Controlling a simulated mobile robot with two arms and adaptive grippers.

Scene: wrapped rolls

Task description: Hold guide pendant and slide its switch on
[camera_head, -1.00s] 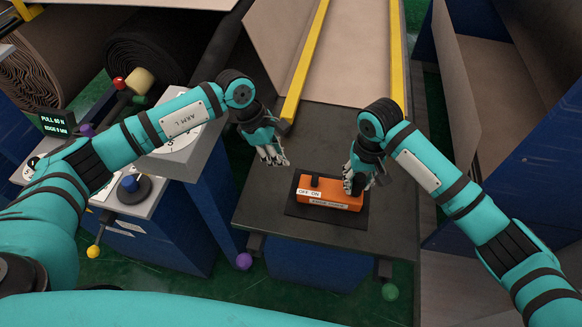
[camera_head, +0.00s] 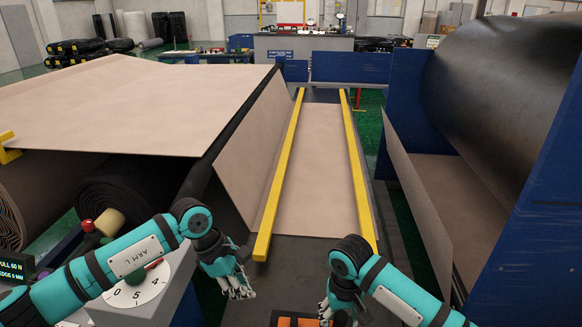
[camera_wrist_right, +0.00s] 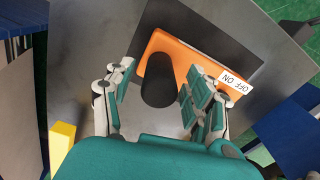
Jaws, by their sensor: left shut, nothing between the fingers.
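The orange guide pendant (camera_head: 297,321) is cut off by the bottom edge of the head view. The right gripper also shows at the bottom of the head view (camera_head: 338,308). My left gripper (camera_head: 240,286) is shut and empty, left of the pendant. The switch's position cannot be told.
The pendant lies on a dark table (camera_head: 255,302). Two yellow rails (camera_head: 281,185) (camera_head: 357,175) run away from it. A dial box (camera_head: 140,298) stands left of my left gripper. A blue machine frame (camera_head: 525,190) borders the right side.

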